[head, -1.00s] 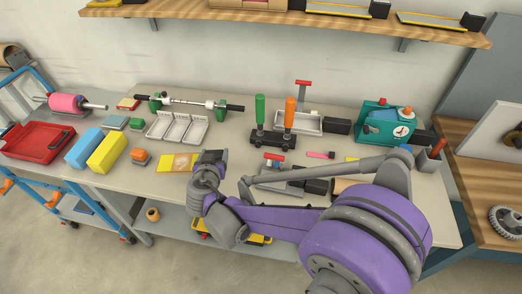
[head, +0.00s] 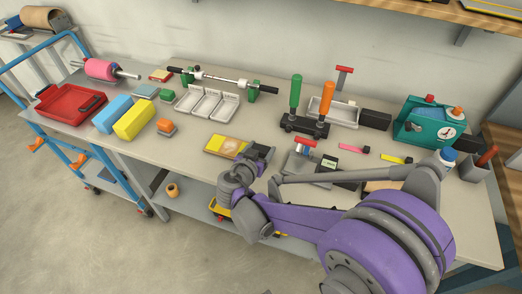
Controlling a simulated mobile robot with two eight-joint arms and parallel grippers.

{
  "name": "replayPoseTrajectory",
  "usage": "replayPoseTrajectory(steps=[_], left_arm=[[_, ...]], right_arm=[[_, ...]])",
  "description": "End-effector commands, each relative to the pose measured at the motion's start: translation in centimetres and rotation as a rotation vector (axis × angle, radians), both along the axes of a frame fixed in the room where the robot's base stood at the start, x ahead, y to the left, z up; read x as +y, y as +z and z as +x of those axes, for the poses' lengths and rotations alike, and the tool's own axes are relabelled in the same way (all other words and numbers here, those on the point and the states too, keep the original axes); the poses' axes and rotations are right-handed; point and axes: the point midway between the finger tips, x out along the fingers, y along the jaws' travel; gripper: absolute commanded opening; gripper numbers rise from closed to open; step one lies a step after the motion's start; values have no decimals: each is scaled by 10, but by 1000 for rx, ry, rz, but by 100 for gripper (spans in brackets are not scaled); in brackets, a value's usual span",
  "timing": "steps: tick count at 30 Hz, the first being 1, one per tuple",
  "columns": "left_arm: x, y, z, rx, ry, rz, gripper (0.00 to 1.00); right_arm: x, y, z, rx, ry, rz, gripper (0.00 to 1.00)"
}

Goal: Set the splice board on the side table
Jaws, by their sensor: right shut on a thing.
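A flat yellow board (head: 226,146) with a pale rounded patch on top, which I take for the splice board, is in my right gripper (head: 250,151) over the front middle of the workbench (head: 190,144). The jaws are shut on its right end. Whether it clears the bench top is hard to tell. My purple and grey right arm comes in from the lower right and hides part of the bench front. My left gripper is out of view. Which surface is the side table is not clear; a small grey stand (head: 14,34) is at the far upper left.
White trays (head: 207,104) and the green and orange handles (head: 306,108) stand behind. A blue-framed cart (head: 88,160) borders the bench's left end.

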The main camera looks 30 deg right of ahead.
Motion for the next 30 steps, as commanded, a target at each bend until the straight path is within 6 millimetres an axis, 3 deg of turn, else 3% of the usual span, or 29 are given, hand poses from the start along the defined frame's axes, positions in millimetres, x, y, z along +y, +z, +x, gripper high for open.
replayPoseTrajectory(steps=[11,12,16,25,30], left_arm=[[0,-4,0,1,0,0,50],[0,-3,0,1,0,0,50],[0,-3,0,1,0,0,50],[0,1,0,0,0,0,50],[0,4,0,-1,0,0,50]], right_arm=[[0,-6,0,0,0,0,8],[0,-5,0,0,0,0,78],[0,-5,0,0,0,0,100],[0,0,0,0,0,0,100],[18,8,-15,1,4,1,100]])
